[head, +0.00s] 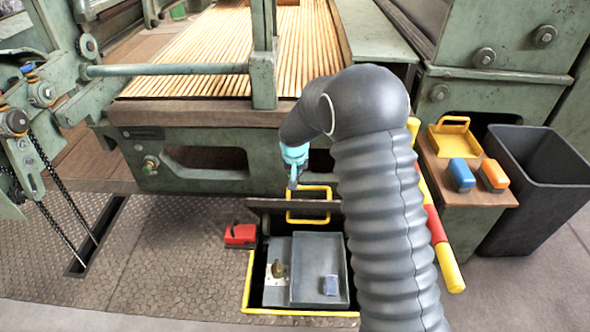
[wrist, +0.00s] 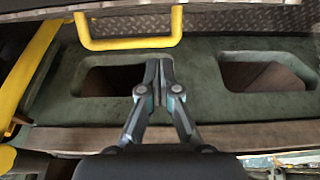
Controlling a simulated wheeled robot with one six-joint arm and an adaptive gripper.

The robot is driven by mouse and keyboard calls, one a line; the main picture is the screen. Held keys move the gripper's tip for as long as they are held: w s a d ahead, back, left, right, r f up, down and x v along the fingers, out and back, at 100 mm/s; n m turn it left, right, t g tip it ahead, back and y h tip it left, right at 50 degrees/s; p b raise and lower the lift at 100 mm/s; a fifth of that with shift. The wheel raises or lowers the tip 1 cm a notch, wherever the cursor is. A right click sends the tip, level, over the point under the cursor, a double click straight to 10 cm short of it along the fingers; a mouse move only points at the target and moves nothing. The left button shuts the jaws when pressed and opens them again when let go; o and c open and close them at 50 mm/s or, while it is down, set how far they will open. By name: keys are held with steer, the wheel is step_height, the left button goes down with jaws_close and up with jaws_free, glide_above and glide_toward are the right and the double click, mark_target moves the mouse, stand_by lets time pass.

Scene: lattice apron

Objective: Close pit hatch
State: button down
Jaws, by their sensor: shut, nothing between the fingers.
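The pit hatch lid (head: 268,204) stands raised at the back of the floor pit and shows nearly edge-on in the head view. A yellow loop handle (head: 309,219) shows at the lid; a yellow handle also shows at the top of the wrist view (wrist: 130,43). The open pit has a yellow rim (head: 300,312). My gripper (head: 292,184) is shut and empty, close to the handle's upper left in the head view. In the wrist view my gripper (wrist: 159,65) points up beside the handle. I cannot tell whether they touch.
A red box (head: 240,235) sits at the pit's left edge. A green machine (head: 200,150) stands behind; a red-yellow post (head: 435,225) and black bin (head: 540,160) are right.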

steer(key=f, duration=0.2)
steer(key=s+f, duration=0.1)
steer(key=f, duration=0.2)
steer(key=shift+s, duration=0.15)
steer(key=shift+s+f, duration=0.35)
steer(key=shift+s, duration=0.1)
